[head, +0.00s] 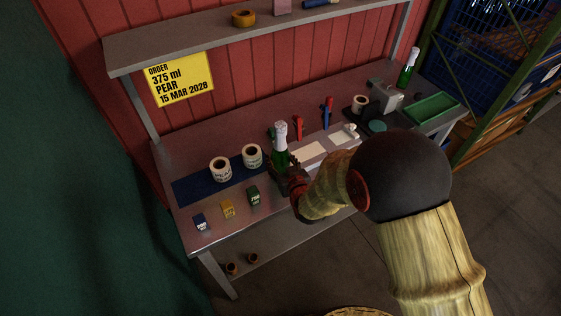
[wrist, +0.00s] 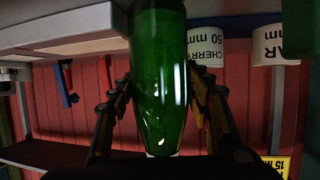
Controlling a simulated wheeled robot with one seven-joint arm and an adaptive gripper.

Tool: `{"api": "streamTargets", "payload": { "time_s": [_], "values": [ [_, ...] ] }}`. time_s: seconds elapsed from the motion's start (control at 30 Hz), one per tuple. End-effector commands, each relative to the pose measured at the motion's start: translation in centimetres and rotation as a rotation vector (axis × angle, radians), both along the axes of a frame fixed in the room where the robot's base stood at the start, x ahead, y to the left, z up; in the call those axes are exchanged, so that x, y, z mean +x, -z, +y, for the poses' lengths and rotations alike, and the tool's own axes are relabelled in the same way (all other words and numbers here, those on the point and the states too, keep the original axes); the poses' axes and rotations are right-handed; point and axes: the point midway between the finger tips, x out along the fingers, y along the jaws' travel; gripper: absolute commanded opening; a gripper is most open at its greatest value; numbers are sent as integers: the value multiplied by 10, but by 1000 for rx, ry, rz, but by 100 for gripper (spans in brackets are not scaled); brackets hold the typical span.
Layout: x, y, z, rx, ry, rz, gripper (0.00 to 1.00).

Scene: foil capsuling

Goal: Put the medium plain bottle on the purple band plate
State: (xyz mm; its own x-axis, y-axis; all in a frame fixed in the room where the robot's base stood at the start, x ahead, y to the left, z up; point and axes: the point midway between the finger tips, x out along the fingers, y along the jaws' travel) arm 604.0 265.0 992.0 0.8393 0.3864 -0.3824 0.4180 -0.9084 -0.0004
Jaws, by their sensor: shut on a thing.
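A green bottle (head: 281,158) with a white top stands upright in my gripper (head: 288,181), near the middle of the bench. In the wrist view the green bottle (wrist: 160,60) fills the centre, with the fingers of my gripper (wrist: 160,100) closed on both its sides. I cannot tell whether its base touches the bench. A pale flat plate (head: 309,152) lies just right of the bottle, and a second pale plate (head: 342,138) lies further right. No purple band can be made out on either plate.
Two white label rolls (head: 220,169) stand on a blue mat (head: 190,189) to the left. Small blue, yellow (head: 227,209) and green (head: 254,196) boxes line the front. Red (head: 298,128) and blue (head: 327,113) tools stand behind. Another green bottle (head: 408,70) and a green tray (head: 432,108) are far right.

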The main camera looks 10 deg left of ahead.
Motion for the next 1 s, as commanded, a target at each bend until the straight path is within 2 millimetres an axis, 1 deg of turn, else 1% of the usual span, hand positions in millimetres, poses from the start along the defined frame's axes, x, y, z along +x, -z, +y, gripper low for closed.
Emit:
{"api": "streamTargets", "payload": {
  "time_s": [0.03,0.17,0.2,0.5,0.77,0.9,1.0],
  "values": [
    [1,-3,1,2,0,-5,0],
    [1,0,1,2,0,-5,0],
    [0,4,0,0,0,1,50],
    [0,3,0,0,0,1,67],
    [0,3,0,0,0,1,68],
    [0,-1,0,-1,0,2,68],
    [-8,-5,-4,0,0,1,68]
  ]
}}
